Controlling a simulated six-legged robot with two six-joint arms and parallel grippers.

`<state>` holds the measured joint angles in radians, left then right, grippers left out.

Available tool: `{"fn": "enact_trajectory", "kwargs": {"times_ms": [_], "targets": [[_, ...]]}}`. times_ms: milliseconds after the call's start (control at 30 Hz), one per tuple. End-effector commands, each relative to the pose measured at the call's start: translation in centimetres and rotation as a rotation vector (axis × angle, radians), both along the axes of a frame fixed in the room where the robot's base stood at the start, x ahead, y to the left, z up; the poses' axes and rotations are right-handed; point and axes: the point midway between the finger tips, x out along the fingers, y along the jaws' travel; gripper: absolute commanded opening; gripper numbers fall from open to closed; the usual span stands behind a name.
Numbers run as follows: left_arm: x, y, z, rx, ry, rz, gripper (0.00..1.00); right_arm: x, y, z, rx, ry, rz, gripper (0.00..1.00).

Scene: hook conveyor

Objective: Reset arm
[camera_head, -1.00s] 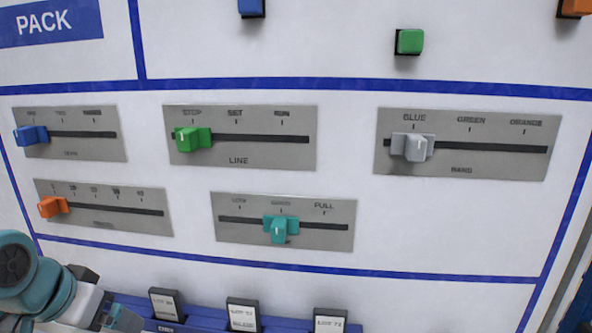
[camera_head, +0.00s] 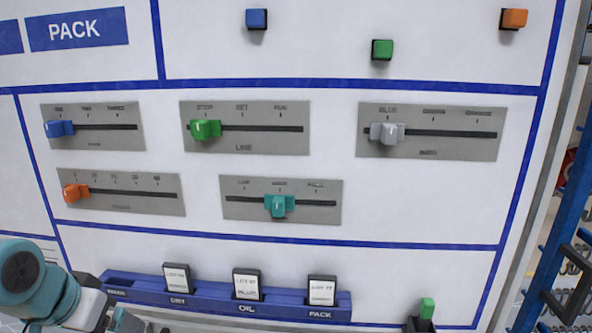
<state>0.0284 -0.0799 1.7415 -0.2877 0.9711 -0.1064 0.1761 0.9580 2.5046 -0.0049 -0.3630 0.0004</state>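My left arm enters at the lower left of the head view, with teal and white links low in front of the panel. Its gripper fingers are not clearly visible, and the end of the arm is cut off by the bottom edge. My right arm and gripper are not in view. The white panel carries sliders: a blue knob (camera_head: 60,128) at ONE, a green knob (camera_head: 206,129) at STOP, a grey knob (camera_head: 388,133) at BLUE, an orange knob (camera_head: 77,192) at its left end, and a teal knob (camera_head: 279,205) at its middle mark.
A blue rack (camera_head: 212,306) along the panel's bottom holds three labelled cards, over DIRT, OIL and PACK. Blue (camera_head: 257,18), green (camera_head: 382,49) and orange (camera_head: 514,18) blocks sit at the top. A small green-topped piece (camera_head: 427,308) is at lower right. A blue frame with hooks (camera_head: 560,215) stands at right.

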Motion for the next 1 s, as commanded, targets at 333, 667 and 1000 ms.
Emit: {"fn": "enact_trajectory", "kwargs": {"times_ms": [333,667,1000], "targets": [[3.6,-4.5,-10.5,-0.083,0.095,-0.036,0.93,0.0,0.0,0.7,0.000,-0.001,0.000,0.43],[-0.6,-12.3,-29.2,-0.248,0.292,0.000,0.93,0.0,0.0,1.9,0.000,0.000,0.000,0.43],[-14.6,-18.0,-41.5,-0.349,0.495,0.152,0.93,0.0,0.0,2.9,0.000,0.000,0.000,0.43]]}}
